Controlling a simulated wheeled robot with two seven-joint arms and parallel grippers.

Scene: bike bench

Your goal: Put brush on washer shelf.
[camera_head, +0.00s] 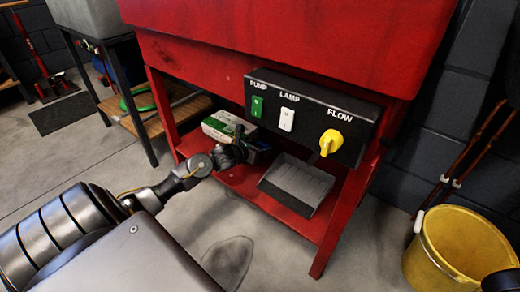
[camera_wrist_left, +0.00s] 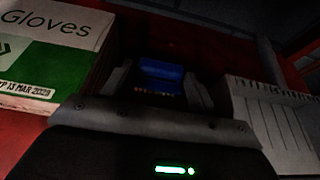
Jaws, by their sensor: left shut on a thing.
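The red washer (camera_head: 290,40) stands in front of me, with a red shelf (camera_head: 240,181) low between its legs. My left gripper (camera_head: 243,149) reaches in over the shelf from the left. In the left wrist view it is shut on the brush (camera_wrist_left: 161,72), whose blue part shows between the fingers with a pale bristle-like edge below. The head view shows only a little of the brush beyond the gripper. I cannot tell whether the brush touches the shelf. My right gripper is not in view.
A green and white gloves box (camera_head: 218,126) is on the shelf, left of my gripper; a dark ribbed pedal (camera_head: 297,183) is to its right. The control panel (camera_head: 310,115) overhangs. A yellow bucket (camera_head: 462,250) stands at right.

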